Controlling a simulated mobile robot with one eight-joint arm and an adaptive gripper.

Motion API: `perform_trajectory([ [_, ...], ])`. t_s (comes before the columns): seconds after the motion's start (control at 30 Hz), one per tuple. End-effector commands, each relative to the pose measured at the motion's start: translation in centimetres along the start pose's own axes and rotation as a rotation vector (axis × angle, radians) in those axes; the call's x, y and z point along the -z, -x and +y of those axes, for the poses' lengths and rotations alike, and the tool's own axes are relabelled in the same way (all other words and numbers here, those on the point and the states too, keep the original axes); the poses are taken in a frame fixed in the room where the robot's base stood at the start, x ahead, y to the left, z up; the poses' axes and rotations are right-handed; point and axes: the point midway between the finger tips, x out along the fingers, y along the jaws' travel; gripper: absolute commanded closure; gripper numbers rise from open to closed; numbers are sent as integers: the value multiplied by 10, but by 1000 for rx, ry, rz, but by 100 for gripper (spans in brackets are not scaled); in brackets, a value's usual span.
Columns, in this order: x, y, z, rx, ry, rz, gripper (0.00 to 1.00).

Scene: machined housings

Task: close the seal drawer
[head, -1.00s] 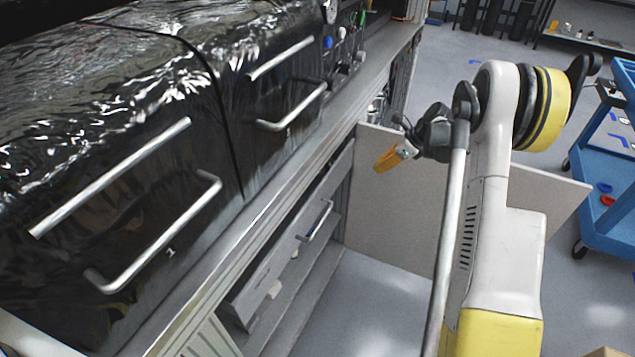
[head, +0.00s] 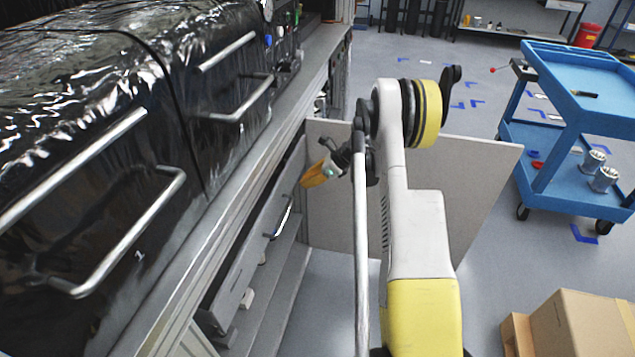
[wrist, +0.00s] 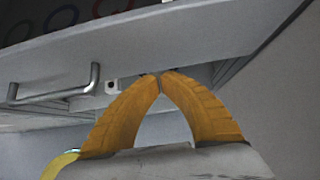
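A grey drawer front (head: 245,262) with a metal bar handle (head: 282,216) is under the bench in the head view. How far the drawer stands out is hard to tell. My gripper (head: 306,181) has orange fingers and is just beyond and above the handle. In the wrist view the fingertips (wrist: 161,74) meet, with nothing visible between them. A pale grey panel (wrist: 170,40) passes behind and above them, with blue and red rings at its top left. A bar handle (wrist: 60,97) is left of the fingers, apart from them. Contact with the panel is unclear.
An open pale cabinet door (head: 455,175) stands beyond my arm. Black-wrapped units (head: 90,130) with bar handles sit on the bench. A blue cart (head: 590,120) stands at the right, and a cardboard box (head: 580,325) at the lower right.

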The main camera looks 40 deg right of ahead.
Motion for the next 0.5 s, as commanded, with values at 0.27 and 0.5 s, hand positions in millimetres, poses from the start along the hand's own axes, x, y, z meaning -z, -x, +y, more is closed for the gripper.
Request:
perform_trajectory([
  [0.27, -16, -16, 0, 0, 0, 1, 100],
  [0.5, -17, -16, 0, 0, 0, 1, 100],
])
